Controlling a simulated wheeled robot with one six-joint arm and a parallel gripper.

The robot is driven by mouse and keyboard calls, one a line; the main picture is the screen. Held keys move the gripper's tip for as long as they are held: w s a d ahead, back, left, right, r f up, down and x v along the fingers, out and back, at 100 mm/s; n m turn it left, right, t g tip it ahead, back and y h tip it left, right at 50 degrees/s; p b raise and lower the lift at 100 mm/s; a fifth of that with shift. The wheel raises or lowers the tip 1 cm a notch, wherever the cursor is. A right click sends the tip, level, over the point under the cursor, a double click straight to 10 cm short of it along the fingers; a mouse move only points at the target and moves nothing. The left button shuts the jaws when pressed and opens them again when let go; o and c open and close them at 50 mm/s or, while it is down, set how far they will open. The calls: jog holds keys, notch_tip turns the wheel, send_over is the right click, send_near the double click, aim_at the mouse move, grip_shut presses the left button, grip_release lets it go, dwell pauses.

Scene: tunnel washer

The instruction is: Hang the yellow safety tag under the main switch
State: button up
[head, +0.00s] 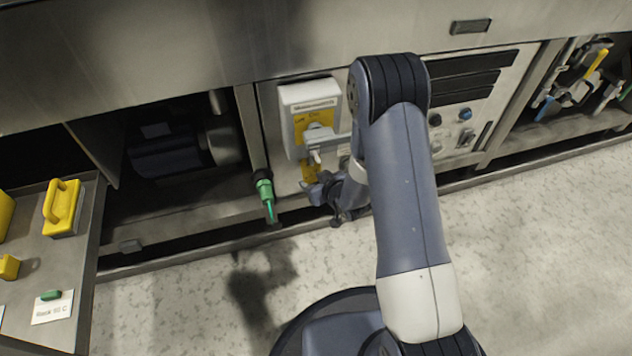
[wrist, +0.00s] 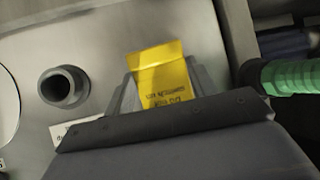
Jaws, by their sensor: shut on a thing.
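The main switch (head: 317,110) is a white box with a yellow plate and a light handle on the machine's front panel, in the head view. My gripper (head: 322,188) is just below it, near the panel. In the wrist view my gripper (wrist: 165,85) is shut on the yellow safety tag (wrist: 163,72), which has dark print and stands up between the two grey fingers. In the head view the tag (head: 309,170) shows as a small yellow patch under the switch box. I cannot tell whether it touches the panel. My arm partly hides the panel right of the switch.
A green hose nozzle (head: 265,192) hangs left of my gripper; it is close at the right in the wrist view (wrist: 292,76). A dark round stub (wrist: 63,87) sticks out at the left. A side table (head: 85,215) with yellow items stands at the left. The floor in front is clear.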

dwell(0.4)
jog(key=o, duration=1)
jog(key=shift+o, duration=0.2)
jog(key=p+v, duration=0.3)
jog(key=v, duration=0.7)
jog(key=shift+s+d+r, duration=0.15)
jog(key=shift+s, duration=0.2)
jog(key=b+x, duration=0.3)
jog(key=x, duration=0.7)
jog(key=shift+w+f, duration=0.25)
jog(key=shift+w, duration=0.05)
jog(key=shift+r+p, duration=0.3)
jog(key=shift+p, duration=0.1)
jog(key=shift+s+r+p, duration=0.3)
jog(key=shift+p, duration=0.05)
